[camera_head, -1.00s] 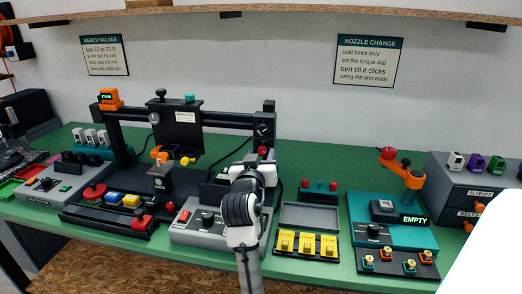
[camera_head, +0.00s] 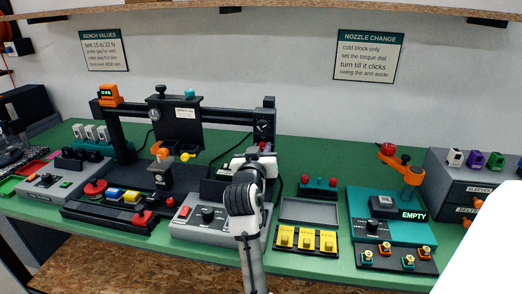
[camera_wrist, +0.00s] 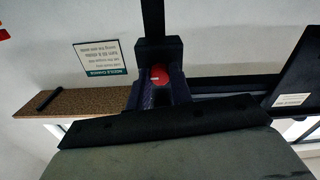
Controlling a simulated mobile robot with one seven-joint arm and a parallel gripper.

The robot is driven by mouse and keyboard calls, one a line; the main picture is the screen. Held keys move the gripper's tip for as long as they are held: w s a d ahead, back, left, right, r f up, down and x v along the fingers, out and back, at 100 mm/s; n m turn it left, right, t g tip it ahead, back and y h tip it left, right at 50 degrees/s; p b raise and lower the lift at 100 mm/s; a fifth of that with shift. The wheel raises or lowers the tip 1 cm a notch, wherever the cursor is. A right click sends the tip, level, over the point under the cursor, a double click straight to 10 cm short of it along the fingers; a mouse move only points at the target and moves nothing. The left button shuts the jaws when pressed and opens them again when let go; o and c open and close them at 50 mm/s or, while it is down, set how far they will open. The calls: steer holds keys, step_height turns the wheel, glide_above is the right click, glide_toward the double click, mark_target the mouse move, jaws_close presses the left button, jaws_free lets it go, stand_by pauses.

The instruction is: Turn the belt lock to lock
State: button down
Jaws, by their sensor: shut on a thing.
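The black printer frame (camera_head: 190,108) stands on the bench, its right post (camera_head: 267,113) carrying a small round dial (camera_head: 263,130). My gripper (camera_head: 266,150) is at this post, just below the dial, and mostly hidden behind my own wrist in the head view. In the wrist view, a red round piece (camera_wrist: 159,76) sits between the dark fingers of my gripper (camera_wrist: 161,90). The gripper is shut on this red piece, which appears to be the belt lock. Its marking and turn angle cannot be read.
A grey control box (camera_head: 190,228) with a red switch and knob sits below my arm. Yellow blocks (camera_head: 306,240) and a teal station (camera_head: 390,215) reading "EMPTY" stand to the right. A wooden shelf (camera_head: 290,14) runs overhead.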

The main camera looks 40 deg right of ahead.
steer(key=n, duration=0.4)
steer(key=shift+p, duration=0.35)
steer(key=n+p, duration=0.1)
steer(key=n, duration=0.3)
steer(key=shift+n, duration=0.3)
steer(key=n+p, duration=0.1)
steer(key=n, duration=0.3)
steer(key=shift+r+n, duration=0.1)
steer(key=shift+n, duration=0.2)
steer(key=n+p, duration=0.1)
steer(key=n, duration=0.3)
steer(key=shift+n, duration=0.3)
steer(key=c, duration=1.3)
jaws_free()
steer(key=shift+o, duration=0.2)
steer(key=shift+a, duration=0.1)
